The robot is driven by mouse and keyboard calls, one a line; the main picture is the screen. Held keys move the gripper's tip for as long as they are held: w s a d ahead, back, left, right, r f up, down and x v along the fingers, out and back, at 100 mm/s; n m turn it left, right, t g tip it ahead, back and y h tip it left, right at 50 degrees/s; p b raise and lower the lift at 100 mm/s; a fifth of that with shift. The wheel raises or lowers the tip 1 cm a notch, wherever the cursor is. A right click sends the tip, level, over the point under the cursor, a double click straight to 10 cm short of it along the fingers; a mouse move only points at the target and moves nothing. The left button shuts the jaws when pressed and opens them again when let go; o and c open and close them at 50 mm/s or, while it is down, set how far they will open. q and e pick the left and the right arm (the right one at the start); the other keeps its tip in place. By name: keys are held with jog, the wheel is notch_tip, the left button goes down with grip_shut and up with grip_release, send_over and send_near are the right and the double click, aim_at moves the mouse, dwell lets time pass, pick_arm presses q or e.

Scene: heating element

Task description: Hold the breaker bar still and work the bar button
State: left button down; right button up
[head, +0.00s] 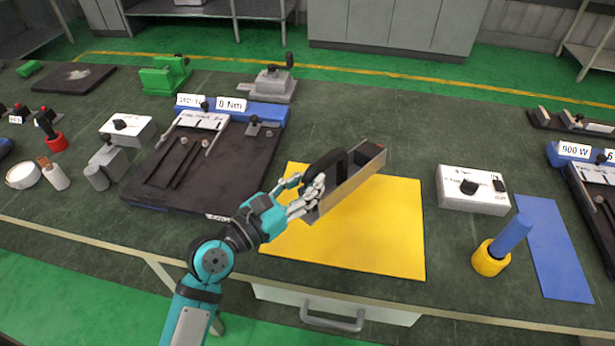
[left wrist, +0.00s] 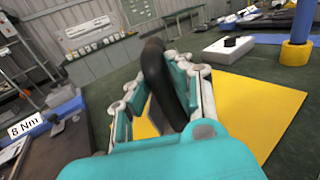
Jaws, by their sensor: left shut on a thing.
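My left gripper (head: 306,192) is shut on the black arched handle (head: 325,166) of a long grey open tool tote (head: 347,185). The tote is over the yellow mat (head: 385,235); I cannot tell whether it touches it. In the left wrist view the handle (left wrist: 158,75) stands between the gripper fingers (left wrist: 168,90). A dark fixture board (head: 235,165) with a blue block reading in Nm (head: 262,110) lies left of the mat. I cannot pick out a breaker bar or its button for certain. My right gripper is not in view.
A white control box (head: 472,190) with a black knob stands right of the mat. A blue cylinder in a yellow base (head: 492,258) stands near a blue mat (head: 560,255). A grey vise-like device (head: 273,85) and a green one (head: 165,75) are at the back.

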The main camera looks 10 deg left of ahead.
pick_arm(q)
jog(key=shift+f, duration=3.15)
jog(key=shift+s+f, duration=0.1)
jog(key=shift+f, duration=0.2)
